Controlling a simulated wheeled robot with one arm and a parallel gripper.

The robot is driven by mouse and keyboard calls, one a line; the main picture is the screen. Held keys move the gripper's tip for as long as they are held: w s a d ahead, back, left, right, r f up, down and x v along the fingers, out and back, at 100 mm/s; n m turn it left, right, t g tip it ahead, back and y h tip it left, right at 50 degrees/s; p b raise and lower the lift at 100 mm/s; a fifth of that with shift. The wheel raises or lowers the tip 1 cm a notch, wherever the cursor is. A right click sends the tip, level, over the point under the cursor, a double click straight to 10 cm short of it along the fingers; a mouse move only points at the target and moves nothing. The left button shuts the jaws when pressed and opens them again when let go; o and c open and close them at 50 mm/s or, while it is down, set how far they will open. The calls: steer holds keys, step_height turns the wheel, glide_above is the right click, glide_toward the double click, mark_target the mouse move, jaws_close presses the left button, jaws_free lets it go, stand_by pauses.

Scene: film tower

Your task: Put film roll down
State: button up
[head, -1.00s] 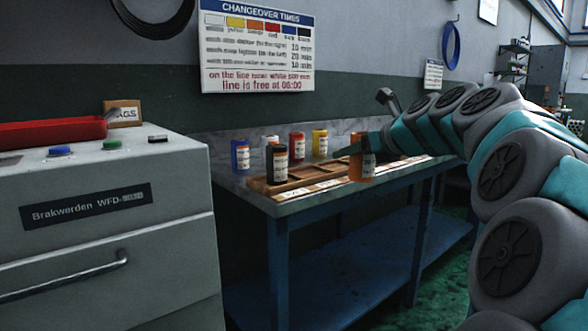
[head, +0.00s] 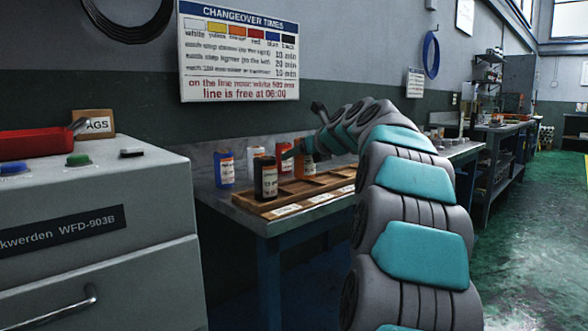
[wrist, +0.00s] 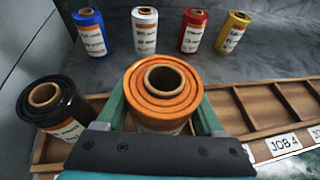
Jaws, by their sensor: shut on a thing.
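My gripper (wrist: 162,110) is shut on the orange film roll (wrist: 161,88), which is upright between its fingers. The black roll (wrist: 50,105) stands in the tray's left end. I cannot tell whether the orange roll touches the tray floor. The tray's compartments to the right (wrist: 265,105) look empty, with a JOB 4 label (wrist: 284,145) in front.
Behind the tray stand a blue roll (wrist: 90,33), a white roll (wrist: 145,31), a red roll (wrist: 192,32) and a yellow roll (wrist: 232,32). A grey cabinet (head: 100,230) is at the left. A changeover sign (head: 238,50) hangs on the wall.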

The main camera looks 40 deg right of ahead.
steer(key=shift+w+d+f, duration=0.1)
steer(key=shift+w, duration=0.55)
steer(key=shift+w+d+f, duration=0.1)
steer(key=shift+w, duration=0.5)
step_height(320, 180, down, 3)
steer(key=shift+f+b, duration=0.2)
steer(key=shift+b, duration=0.55)
steer(key=o, duration=1.5)
steer(key=shift+o, duration=0.2)
